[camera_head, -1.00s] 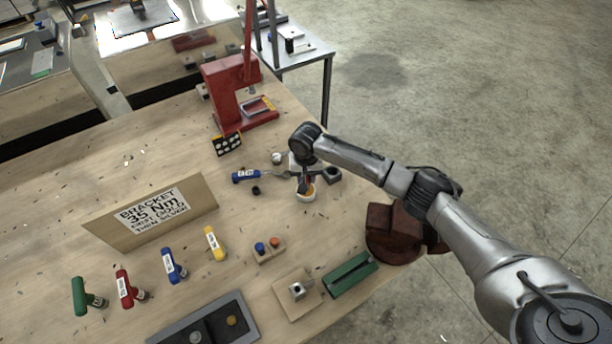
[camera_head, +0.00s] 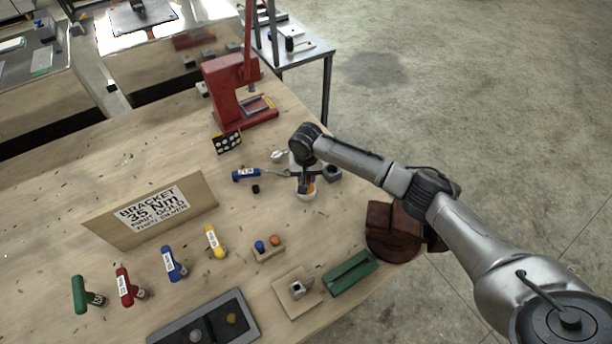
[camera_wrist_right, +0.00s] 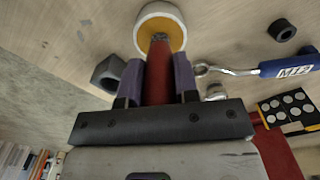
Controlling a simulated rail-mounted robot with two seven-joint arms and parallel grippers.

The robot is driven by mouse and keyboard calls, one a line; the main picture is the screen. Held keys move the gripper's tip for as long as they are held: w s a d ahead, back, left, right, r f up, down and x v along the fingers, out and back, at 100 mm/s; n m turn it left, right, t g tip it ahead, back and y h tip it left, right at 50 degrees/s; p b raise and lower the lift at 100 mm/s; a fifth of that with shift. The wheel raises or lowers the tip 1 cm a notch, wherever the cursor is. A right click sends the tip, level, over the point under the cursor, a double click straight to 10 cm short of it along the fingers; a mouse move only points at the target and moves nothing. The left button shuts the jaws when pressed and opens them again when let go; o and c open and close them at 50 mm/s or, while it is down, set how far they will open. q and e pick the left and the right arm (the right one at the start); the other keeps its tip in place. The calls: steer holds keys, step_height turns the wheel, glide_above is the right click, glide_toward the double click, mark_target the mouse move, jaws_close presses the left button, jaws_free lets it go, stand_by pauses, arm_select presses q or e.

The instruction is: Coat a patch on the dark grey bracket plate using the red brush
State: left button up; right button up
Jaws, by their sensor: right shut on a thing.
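My right gripper (camera_head: 304,180) points down over the table, above a small white cup (camera_head: 307,195). In the right wrist view my right gripper (camera_wrist_right: 158,85) is shut on the red brush (camera_wrist_right: 158,78), its handle held between the two fingers. The brush tip reaches into the white cup (camera_wrist_right: 160,11), which has yellow inside; I cannot tell how deep the tip sits. A dark grey plate-like piece (camera_head: 207,322) with a silver and a yellow round part lies at the table's front; I cannot tell whether it is the bracket plate. My left gripper is out of view.
A blue-handled wrench (camera_head: 246,175) and a dark nut (camera_head: 332,173) lie near the cup. A red press (camera_head: 222,95) stands behind. A bracket sign (camera_head: 150,215), several coloured T-handles (camera_head: 172,265) and a green block (camera_head: 350,272) are forward. Bare wood lies left of the cup.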

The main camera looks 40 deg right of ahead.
stand_by(0.6)
steer(key=shift+p, duration=0.4)
stand_by(0.3)
steer(key=shift+f, duration=0.15)
stand_by(0.9)
stand_by(0.4)
steer(key=shift+p, duration=0.35)
step_height(320, 180, up, 3)
steer(key=p, duration=0.3)
steer(key=shift+p, duration=0.3)
step_height(320, 180, up, 4)
steer(key=p, duration=0.5)
stand_by(0.4)
